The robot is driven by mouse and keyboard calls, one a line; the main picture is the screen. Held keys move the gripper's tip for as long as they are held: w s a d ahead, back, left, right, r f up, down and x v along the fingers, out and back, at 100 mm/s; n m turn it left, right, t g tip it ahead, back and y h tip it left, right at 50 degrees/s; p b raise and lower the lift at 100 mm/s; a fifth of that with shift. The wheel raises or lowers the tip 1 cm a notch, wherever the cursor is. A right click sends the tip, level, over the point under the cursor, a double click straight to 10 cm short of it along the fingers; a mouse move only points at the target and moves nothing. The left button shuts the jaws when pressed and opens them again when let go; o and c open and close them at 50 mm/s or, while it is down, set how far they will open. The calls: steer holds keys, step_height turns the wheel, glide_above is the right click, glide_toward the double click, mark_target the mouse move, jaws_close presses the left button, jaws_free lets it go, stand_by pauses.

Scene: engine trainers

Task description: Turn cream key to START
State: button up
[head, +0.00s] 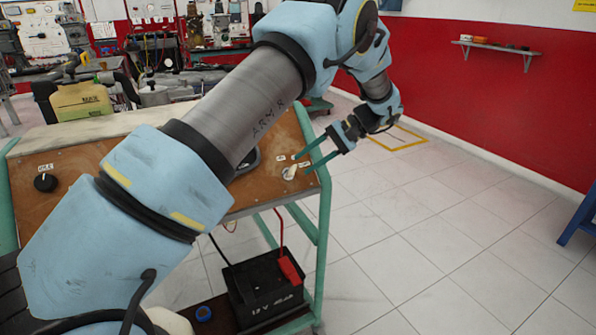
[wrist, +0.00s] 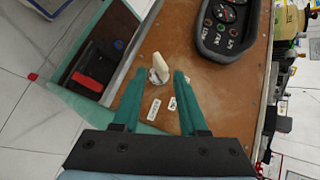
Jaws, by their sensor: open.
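The cream key (head: 290,172) stands in a round switch near the right end of the brown panel (head: 225,195). In the wrist view the cream key (wrist: 160,66) stands up from a metal collar, just beyond my fingertips and between their lines. My gripper (head: 300,162) is open, with two green fingers pointing at the key; it also shows in the wrist view (wrist: 161,82). The fingers do not appear to touch the key. Small white labels (wrist: 155,107) lie near the switch; their words are too small to read.
A dark gauge cluster (wrist: 231,22) sits on the panel beside the key. A black knob (head: 45,182) is at the panel's left end. A black battery (head: 262,290) with a red terminal cover stands on the lower shelf.

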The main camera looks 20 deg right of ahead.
steer(key=b+v, duration=0.1)
steer(key=v, duration=0.5)
steer(key=shift+r, duration=0.2)
steer(key=shift+s+d, duration=0.15)
steer(key=shift+d, duration=0.1)
